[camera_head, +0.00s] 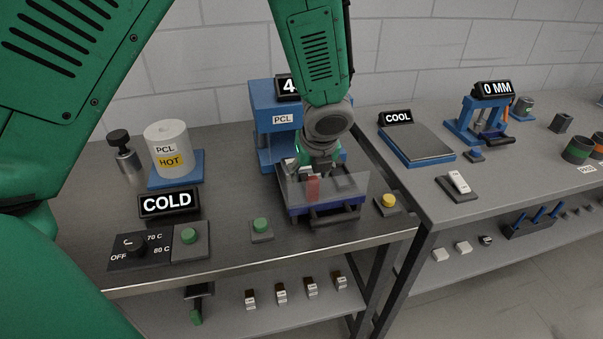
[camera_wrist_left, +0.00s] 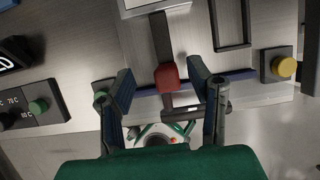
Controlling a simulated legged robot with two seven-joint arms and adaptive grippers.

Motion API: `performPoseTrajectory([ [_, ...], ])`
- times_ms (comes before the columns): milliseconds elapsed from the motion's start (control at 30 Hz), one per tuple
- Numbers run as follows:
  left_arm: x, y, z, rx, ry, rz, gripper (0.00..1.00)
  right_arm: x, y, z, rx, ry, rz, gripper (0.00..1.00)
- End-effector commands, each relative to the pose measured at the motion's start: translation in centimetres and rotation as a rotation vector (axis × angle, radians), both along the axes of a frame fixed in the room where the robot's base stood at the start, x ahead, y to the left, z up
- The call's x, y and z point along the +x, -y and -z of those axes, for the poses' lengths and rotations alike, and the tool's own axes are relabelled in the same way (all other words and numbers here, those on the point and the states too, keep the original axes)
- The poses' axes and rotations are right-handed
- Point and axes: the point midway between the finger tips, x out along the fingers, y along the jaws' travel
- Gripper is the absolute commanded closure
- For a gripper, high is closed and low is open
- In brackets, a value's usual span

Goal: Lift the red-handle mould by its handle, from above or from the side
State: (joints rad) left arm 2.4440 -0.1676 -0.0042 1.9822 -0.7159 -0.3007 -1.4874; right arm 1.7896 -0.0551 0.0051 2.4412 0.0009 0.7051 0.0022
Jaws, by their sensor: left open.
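The mould's red handle (camera_head: 313,188) shows through a clear panel (camera_head: 345,186) at the blue press station in the head view. In the left wrist view the red handle (camera_wrist_left: 167,77) is a red block at the end of a dark bar (camera_wrist_left: 160,36). My left gripper (camera_head: 308,168) is at the station, close to the handle, partly hidden by its own wrist. In the wrist view its fingers (camera_wrist_left: 160,70) are open, one on each side of the red handle, with gaps on both sides. The mould's body is hard to make out.
The press (camera_head: 268,125) with the PCL label stands behind the gripper. A yellow button (camera_head: 389,200) is at right and a green button (camera_head: 261,225) at front left. A white PCL drum (camera_head: 167,148) stands left. The front bench edge is clear.

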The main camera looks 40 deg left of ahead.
Motion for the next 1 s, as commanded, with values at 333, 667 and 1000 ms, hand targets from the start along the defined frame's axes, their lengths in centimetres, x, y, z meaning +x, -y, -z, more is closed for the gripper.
performPoseTrajectory([
  [333, 0.7, -0.9, 2.4, -0.001, 0.002, 0.0, 0.53, 0.0, 0.0, 0.2, -0.001, 0.0, 0.001, 0.6],
  [667, 0.7, -0.9, 2.5, -0.002, 0.0, -0.001, 1.0, 0.0, 0.0, 0.2, 0.0, 0.0, 0.0, 0.6],
  [1000, 0.8, -0.8, 1.4, -0.004, 0.003, -0.001, 1.0, 0.0, 0.0, 0.0, 0.0, 0.0, 0.001, 0.6],
])
